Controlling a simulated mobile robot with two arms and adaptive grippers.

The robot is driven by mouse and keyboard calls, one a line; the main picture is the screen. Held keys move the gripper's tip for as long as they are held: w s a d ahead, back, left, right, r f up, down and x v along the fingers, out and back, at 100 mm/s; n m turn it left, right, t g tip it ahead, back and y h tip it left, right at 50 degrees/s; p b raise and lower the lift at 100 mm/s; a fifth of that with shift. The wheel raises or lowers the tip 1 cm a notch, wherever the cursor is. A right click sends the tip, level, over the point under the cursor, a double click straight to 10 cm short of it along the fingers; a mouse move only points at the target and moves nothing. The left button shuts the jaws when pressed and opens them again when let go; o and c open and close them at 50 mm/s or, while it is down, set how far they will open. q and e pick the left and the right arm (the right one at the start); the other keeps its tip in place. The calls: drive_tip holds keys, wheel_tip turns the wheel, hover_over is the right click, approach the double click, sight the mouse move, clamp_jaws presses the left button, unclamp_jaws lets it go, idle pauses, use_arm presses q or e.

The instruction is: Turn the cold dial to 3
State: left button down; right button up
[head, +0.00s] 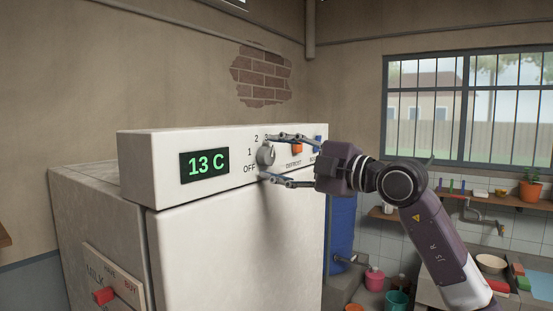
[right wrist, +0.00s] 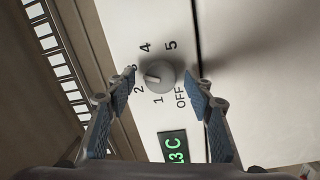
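The cold dial (head: 265,156) is a round grey knob on the white control panel, right of the green "13 C" display (head: 205,163). In the right wrist view the dial (right wrist: 162,76) is ringed by OFF, 1, 2, 4 and 5; the 3 is mostly hidden by the left finger. Its pale pointer ridge aims left, roughly between 2 and 3. My right gripper (head: 267,157) is open, with one finger above and one below the dial. In the right wrist view the fingers (right wrist: 164,79) straddle the dial with gaps; I see no clear contact. My left gripper is not in view.
An orange defrost button (head: 297,147) and a blue button (head: 317,144) sit on the panel right of the dial, near my right gripper. The white fridge front (head: 240,240) lies below. A note with a red magnet (head: 104,295) is on its side.

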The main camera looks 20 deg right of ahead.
drive_tip(key=v, duration=1.2)
idle(0.3)
